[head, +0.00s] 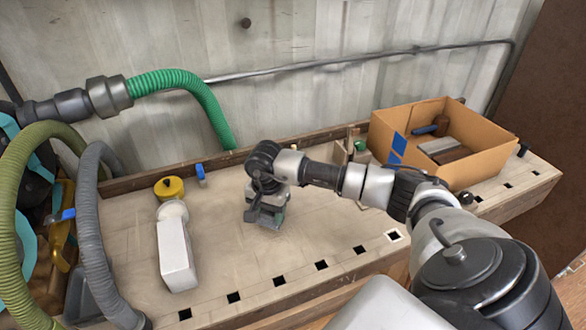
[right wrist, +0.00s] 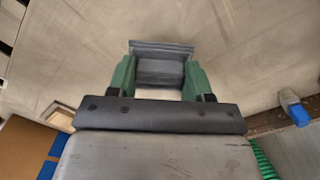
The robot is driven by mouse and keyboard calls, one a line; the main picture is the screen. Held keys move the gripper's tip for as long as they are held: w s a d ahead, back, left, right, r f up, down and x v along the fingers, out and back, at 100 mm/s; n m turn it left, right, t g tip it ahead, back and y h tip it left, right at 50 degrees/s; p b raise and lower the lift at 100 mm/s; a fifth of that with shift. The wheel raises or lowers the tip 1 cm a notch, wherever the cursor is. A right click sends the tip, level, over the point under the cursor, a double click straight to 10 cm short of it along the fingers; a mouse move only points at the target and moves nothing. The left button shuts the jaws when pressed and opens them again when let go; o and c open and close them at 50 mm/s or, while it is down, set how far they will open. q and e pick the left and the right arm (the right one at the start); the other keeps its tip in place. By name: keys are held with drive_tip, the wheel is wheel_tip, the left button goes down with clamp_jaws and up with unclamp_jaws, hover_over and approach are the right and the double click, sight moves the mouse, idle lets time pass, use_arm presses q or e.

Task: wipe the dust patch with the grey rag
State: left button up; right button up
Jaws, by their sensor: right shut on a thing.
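My right gripper (head: 268,211) points down at the middle of the pale workbench top (head: 320,225). In the right wrist view its green fingers (right wrist: 159,77) are shut on the grey rag (right wrist: 160,50), a folded dark grey piece between them. In the head view the rag (head: 262,219) shows small under the fingers, low at the bench top; I cannot tell whether it touches. I cannot make out a clear dust patch; the bench top shows only faint marks and streaks. My left gripper is out of view.
A cardboard box (head: 480,167) with tools sits at the right. Hoses (head: 94,220) crowd the left end. Square holes line the front edge. A blue clip (head: 200,174) is at the back.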

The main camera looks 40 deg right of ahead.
wheel_tip(320, 180, up, 4)
drive_tip(key=shift+s+f+p, duration=0.1)
drive_tip(key=shift+f+p, duration=0.05)
drive_tip(key=shift+p, duration=0.7)
drive_tip(key=shift+r, duration=0.3)
